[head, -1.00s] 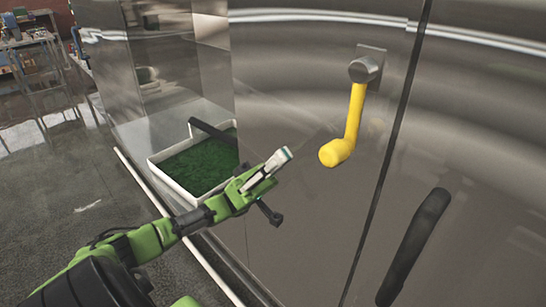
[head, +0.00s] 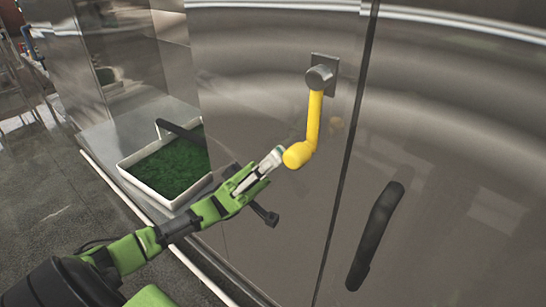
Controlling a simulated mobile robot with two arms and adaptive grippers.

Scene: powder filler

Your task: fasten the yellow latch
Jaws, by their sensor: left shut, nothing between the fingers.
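The yellow latch (head: 314,122) hangs down from a grey round pivot (head: 319,77) on the steel door panel, beside the vertical door seam. Its knob end (head: 297,155) points down and to the left. My left gripper (head: 278,153) is shut and empty. Its tip is just left of the latch knob, very close to it; whether it touches I cannot tell. My right gripper is not in view.
A black handle (head: 375,236) is on the panel right of the seam. A white tray (head: 139,189) with green powder sits on a ledge at the left. A dark bar lies across the tray's back corner.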

